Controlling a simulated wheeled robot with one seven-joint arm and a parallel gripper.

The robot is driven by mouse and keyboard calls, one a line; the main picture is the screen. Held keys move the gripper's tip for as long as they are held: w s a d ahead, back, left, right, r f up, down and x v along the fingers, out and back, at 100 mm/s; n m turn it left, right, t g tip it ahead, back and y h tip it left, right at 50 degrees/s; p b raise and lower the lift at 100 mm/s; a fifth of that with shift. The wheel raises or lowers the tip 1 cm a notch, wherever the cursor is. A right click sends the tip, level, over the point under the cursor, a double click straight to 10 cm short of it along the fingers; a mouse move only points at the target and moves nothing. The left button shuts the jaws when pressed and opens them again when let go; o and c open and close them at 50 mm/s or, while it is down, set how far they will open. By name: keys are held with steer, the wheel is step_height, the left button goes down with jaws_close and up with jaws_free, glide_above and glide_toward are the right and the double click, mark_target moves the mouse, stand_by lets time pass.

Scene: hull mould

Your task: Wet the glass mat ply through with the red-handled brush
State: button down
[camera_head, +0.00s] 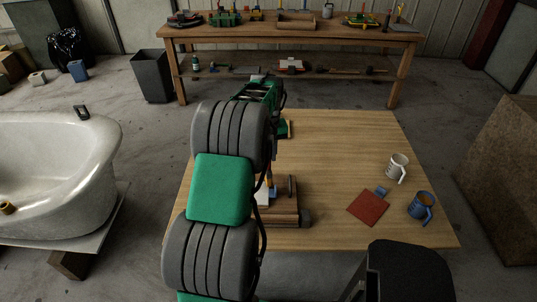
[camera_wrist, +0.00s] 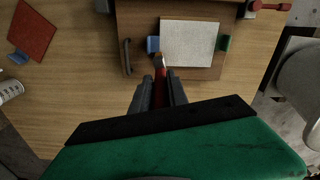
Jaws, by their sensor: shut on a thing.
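In the wrist view my gripper (camera_wrist: 159,92) is shut on the red-handled brush (camera_wrist: 159,74). The brush's tip points at the lower left corner of the pale glass mat ply (camera_wrist: 190,44), near a blue block; I cannot tell whether it touches. The ply looks whitish and lies flat on a brown wooden board (camera_wrist: 130,20), between the blue block (camera_wrist: 153,44) on its left and a green block (camera_wrist: 224,43) on its right.
A red square (camera_head: 368,208), a white mug (camera_head: 397,167) and a blue mug (camera_head: 422,206) stand right on the wooden table (camera_head: 345,140). The white tub-like hull (camera_head: 60,160) is left. A loaded workbench (camera_head: 300,32) stands behind. The table's back right is clear.

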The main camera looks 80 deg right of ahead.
steer(key=shift+f+b, duration=0.4)
steer(key=shift+f, duration=0.45)
stand_by(0.8)
steer(key=shift+r, duration=0.1)
steer(key=shift+r+p, duration=0.6)
steer(key=shift+r, duration=0.15)
steer(key=w+a, duration=0.1)
steer(key=w, duration=0.5)
steer(key=shift+w+a, duration=0.15)
steer(key=shift+a, duration=0.25)
steer(key=shift+f+b, duration=0.45)
steer(key=shift+f, duration=0.35)
